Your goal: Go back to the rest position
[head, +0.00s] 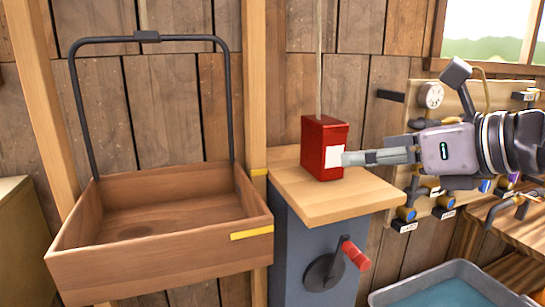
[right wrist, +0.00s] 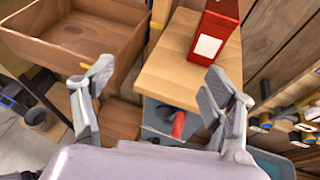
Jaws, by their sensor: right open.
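My right gripper (head: 372,157) reaches in from the right in the head view, its fingertips close to a red box with a white label (head: 322,150). In the right wrist view the right gripper (right wrist: 150,88) is open with nothing between its fingers. The red box (right wrist: 213,28) stands upright on the wooden top of a grey-blue cabinet, beyond the fingertips. In the head view the fingertips overlap the box's right side; the wrist view shows them apart from it. My left gripper is not in view.
A wooden tray with a black hoop handle (head: 160,255) is left of the cabinet (head: 305,222). A crank with a red handle (head: 356,255) sticks out from the cabinet front. A panel with a gauge and valves (head: 431,95) is at right. A blue-grey basin (head: 450,285) is below.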

